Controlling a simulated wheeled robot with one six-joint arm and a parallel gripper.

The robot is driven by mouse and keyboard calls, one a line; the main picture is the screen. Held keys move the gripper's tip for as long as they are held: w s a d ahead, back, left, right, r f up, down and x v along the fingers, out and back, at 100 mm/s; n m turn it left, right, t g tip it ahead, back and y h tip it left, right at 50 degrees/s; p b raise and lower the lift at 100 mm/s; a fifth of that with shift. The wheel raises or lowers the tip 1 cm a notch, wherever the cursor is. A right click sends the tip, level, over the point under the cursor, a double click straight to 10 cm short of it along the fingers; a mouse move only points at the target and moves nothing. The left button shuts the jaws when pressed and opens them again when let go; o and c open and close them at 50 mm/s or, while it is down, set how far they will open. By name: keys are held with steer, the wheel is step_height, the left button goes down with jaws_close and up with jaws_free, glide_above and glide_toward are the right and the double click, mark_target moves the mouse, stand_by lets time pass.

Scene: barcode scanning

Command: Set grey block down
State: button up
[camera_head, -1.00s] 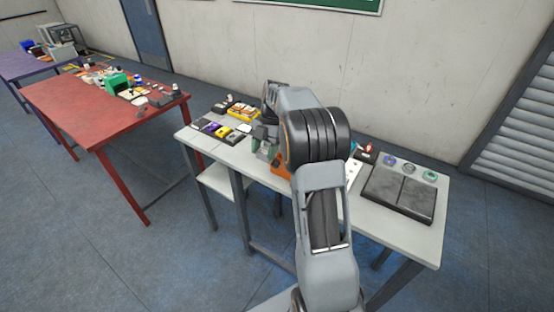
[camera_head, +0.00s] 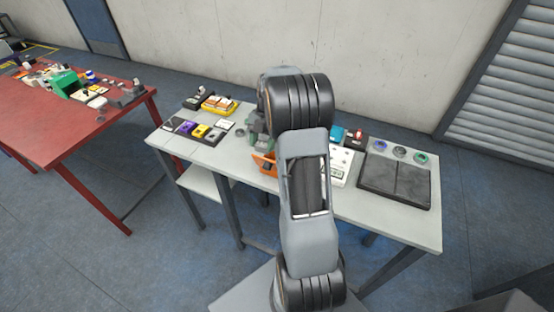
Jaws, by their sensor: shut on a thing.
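My gripper (camera_head: 257,132) is over the middle of the light grey table (camera_head: 345,208), mostly hidden behind my own arm. Only a small grey-green part shows at the arm's left side. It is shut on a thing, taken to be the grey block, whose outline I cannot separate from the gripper. Whether the block touches the table is hidden. An orange object (camera_head: 265,164) stands just below the gripper in the picture, partly covered by my arm.
A dark two-part pad (camera_head: 395,182) lies at the table's right, with several small rings behind it. A white panel (camera_head: 340,170) is beside my arm. Coloured items and a yellow tray (camera_head: 219,106) are on the left. A red table (camera_head: 40,128) stands further left.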

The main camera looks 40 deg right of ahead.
steer(key=s+d+f, duration=0.1)
steer(key=f, duration=0.1)
steer(key=s+d+f, duration=0.1)
steer(key=f, duration=0.1)
steer(key=s+d+f+p, duration=0.1)
steer(key=shift+s+d+f, duration=0.15)
steer(key=shift+d+f, duration=0.2)
steer(key=shift+f, duration=1.55)
steer(key=shift+f, duration=0.2)
steer(key=o, duration=0.7)
steer(key=shift+o, duration=0.2)
steer(key=shift+r, duration=0.1)
